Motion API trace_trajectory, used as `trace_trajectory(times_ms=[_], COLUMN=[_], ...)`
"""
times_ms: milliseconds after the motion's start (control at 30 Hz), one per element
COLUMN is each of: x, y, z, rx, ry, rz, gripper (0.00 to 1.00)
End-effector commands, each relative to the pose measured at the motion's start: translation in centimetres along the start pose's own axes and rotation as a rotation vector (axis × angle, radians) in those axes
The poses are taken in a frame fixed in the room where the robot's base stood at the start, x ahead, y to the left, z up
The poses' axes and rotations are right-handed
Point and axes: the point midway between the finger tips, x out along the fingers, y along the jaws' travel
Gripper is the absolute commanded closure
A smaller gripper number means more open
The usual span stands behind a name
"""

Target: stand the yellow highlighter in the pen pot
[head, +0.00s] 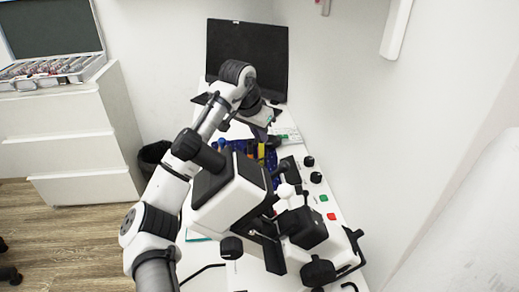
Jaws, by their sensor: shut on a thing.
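My gripper (262,132) points down over the white desk, below the monitor, at the end of my white and black arm. It is shut on the yellow highlighter (262,152), a small yellow shape just under the fingertips. Dark blue material (271,158) shows around and beside the highlighter; it may be the pen pot, but I cannot tell its shape. My arm and the large white and black device hide much of this spot. I cannot tell whether the highlighter is inside, above or beside the blue thing.
A black monitor (247,55) stands at the desk's far end. A white and black device (230,195) fills the near desk, with black knobs (316,177) and red and green buttons along its right. A wall closes the right side. A black bin (153,158) stands on the floor left.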

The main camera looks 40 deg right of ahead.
Motion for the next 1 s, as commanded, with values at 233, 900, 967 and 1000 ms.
trace_trajectory(times_ms=[233,900,967,1000], x=[3.3,3.5,3.5,3.5], y=[0.0,0.0,0.0,0.0], z=[1.4,1.4,1.4,1.4], rx=[0.000,0.000,0.000,0.000], ry=[0.000,0.000,0.000,0.000], rz=[0.000,0.000,0.000,0.000], gripper=[1.00,0.78,0.78,0.78])
